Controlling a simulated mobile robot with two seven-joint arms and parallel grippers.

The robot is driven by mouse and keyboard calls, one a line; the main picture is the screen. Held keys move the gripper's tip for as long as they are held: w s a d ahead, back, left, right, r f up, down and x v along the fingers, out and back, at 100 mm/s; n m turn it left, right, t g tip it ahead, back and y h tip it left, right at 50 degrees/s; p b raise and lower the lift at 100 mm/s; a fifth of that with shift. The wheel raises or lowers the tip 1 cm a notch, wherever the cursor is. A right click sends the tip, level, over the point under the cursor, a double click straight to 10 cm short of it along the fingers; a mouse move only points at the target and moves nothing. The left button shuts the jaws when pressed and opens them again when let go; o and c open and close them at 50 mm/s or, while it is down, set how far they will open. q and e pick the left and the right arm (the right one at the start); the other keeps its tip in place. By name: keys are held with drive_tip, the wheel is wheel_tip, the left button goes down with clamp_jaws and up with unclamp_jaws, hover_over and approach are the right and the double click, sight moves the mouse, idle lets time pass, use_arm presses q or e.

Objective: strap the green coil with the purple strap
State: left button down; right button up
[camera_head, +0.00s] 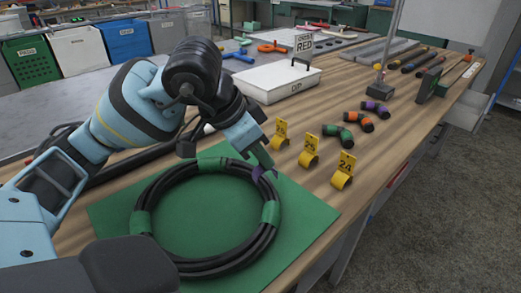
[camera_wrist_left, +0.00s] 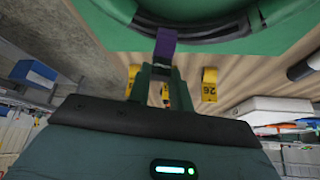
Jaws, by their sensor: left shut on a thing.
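A black hose coil with green bands (camera_head: 141,222) lies on a green mat (camera_head: 318,213) on the wooden bench. The purple strap (camera_head: 258,173) is at the coil's far right side; it also shows in the left wrist view (camera_wrist_left: 165,42), against the coil's dark hose (camera_wrist_left: 195,30). My left gripper (camera_head: 265,163) reaches down over that side of the coil. Its fingers (camera_wrist_left: 163,66) are shut on the purple strap. Whether the strap goes all the way around the hose is hidden. My right gripper is not in view.
Yellow numbered tags (camera_head: 309,152) stand right of the mat. Small purple, orange and green rolls (camera_head: 359,121) lie behind them. The mat's right part is clear.

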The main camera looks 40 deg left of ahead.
sight(261, 167)
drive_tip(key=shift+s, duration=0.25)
use_arm(q)
drive_tip(key=shift+f, duration=0.1)
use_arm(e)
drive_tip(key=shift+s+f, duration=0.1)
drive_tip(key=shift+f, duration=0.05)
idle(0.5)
use_arm(q)
drive_tip(key=shift+f+b, duration=0.2)
drive_tip(key=shift+b, duration=0.1)
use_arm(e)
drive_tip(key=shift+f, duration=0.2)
use_arm(q)
drive_tip(key=shift+f+b, duration=0.3)
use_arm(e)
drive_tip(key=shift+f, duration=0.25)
